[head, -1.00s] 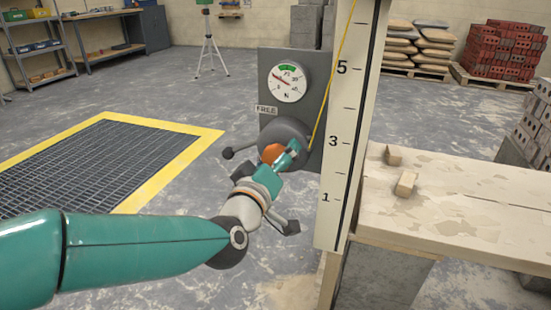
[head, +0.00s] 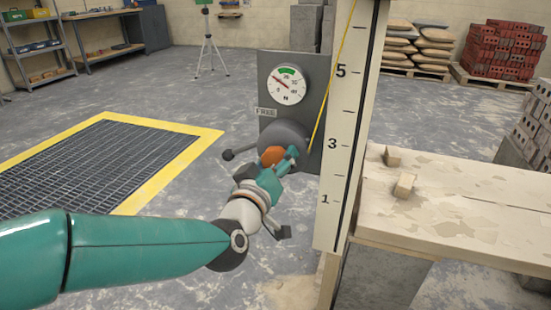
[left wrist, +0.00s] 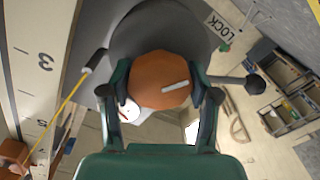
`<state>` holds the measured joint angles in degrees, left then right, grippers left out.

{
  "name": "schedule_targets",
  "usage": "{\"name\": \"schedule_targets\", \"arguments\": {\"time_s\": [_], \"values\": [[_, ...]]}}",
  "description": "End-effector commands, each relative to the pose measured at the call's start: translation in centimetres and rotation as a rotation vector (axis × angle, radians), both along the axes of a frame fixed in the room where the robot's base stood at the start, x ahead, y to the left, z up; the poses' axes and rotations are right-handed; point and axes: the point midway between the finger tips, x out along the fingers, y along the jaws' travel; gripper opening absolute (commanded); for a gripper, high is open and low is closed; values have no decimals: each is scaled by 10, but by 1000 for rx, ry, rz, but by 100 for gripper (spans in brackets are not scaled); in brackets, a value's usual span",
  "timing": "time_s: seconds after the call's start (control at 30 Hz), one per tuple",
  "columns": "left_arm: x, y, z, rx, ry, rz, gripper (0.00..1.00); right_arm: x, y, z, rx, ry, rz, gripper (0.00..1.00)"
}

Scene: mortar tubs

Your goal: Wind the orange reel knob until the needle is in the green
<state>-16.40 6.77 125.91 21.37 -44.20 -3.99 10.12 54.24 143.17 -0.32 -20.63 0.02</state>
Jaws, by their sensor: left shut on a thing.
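The orange reel knob (head: 272,157) sits on the front of a grey reel drum (head: 287,134), and it fills the middle of the left wrist view (left wrist: 158,66) with a white mark on its face. My left gripper (left wrist: 162,90) is shut on the knob, one finger on each side. Above the reel, a round white gauge (head: 286,85) has a green band at its top. Its needle points up and left, outside the green. A yellow cord (head: 333,84) runs up from the reel. My right gripper is not in view.
A lever with a dark ball end (head: 228,154) sticks out left of the reel, near my gripper. A FREE label (head: 266,112) is on the grey panel. A tall numbered scale board (head: 345,130) and a bench (head: 460,208) with two small blocks stand to the right.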

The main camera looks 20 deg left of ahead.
Motion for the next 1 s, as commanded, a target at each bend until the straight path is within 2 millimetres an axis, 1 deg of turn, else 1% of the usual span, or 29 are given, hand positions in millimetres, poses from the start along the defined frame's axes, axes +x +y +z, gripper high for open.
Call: {"name": "schedule_targets", "arguments": {"time_s": [0.6,0.8,1.0], "values": [[0,1,0,564,-14,1,26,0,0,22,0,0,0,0],[0,0,-1,705,-19,1,26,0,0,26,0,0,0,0],[0,0,-2,794,-22,0,26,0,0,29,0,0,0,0]]}}
